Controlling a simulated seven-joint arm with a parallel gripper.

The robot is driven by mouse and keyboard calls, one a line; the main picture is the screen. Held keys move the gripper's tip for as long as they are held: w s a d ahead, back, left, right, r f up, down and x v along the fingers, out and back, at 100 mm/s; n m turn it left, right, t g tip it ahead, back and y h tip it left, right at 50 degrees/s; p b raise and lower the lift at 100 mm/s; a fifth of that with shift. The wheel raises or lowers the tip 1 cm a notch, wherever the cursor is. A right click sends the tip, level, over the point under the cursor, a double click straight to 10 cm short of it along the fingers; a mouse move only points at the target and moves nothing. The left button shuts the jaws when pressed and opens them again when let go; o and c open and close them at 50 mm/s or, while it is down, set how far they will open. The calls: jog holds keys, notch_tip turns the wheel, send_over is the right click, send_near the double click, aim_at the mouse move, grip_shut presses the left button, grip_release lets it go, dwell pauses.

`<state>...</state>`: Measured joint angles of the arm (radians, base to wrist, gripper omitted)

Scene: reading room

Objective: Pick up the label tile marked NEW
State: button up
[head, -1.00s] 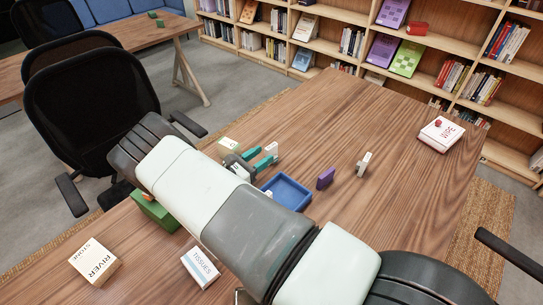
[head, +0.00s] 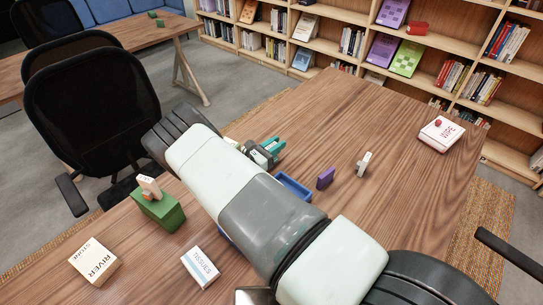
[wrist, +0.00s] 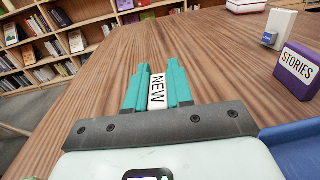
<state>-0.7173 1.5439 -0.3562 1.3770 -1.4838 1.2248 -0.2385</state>
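The white label tile marked NEW (wrist: 157,92) stands between the two teal fingers of my gripper (wrist: 158,88) in the wrist view. Both fingers lie close against its sides, and my gripper looks shut on it. In the head view my gripper (head: 270,147) is over the table behind the blue tray; the tile is mostly hidden there by the fingers. Whether the tile still touches the table is not clear.
A blue tray (head: 294,187) is partly hidden by my arm. A purple STORIES block (head: 325,178) and a white block (head: 364,164) stand right of it. A green box (head: 160,210), a TISSUES pack (head: 200,266), a RIVER STONE box (head: 93,262) and a WIPE box (head: 441,134) are farther off.

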grip_shut()
jog(key=shift+r, duration=0.1)
